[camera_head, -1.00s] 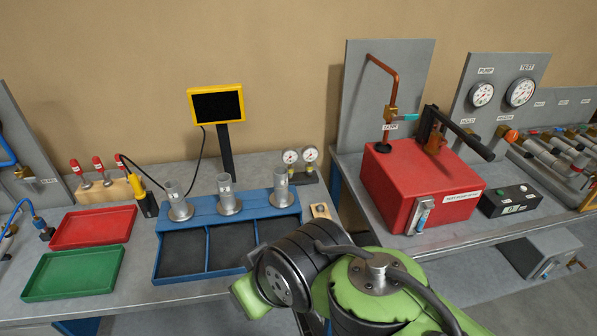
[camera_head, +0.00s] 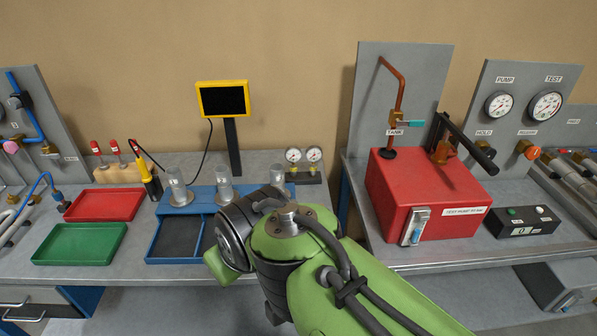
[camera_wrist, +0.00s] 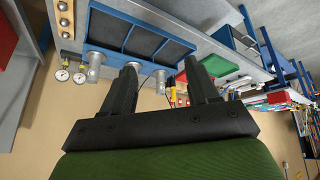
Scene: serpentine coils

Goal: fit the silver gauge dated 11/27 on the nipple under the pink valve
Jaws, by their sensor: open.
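Two small round gauges with white dials, the left one (camera_head: 293,156) and the right one (camera_head: 314,155), stand on a dark block at the back of the bench. They also show in the wrist view, as one gauge (camera_wrist: 62,75) and its neighbour (camera_wrist: 79,77). Their dates are too small to read. The pink valve (camera_head: 10,147) is at the far left edge of the head view; I cannot make out the nipple under it. My gripper (camera_wrist: 160,80) is open, with nothing between its fingers, and apart from the gauges. In the head view my arm hides it.
A blue compartment tray (camera_head: 152,246) with upright metal cylinders lies beyond my arm. A green tray (camera_head: 80,243), a red tray (camera_head: 105,204) and a black screen with a yellow frame (camera_head: 222,98) are on the left bench. A red pump box (camera_head: 440,195) stands right.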

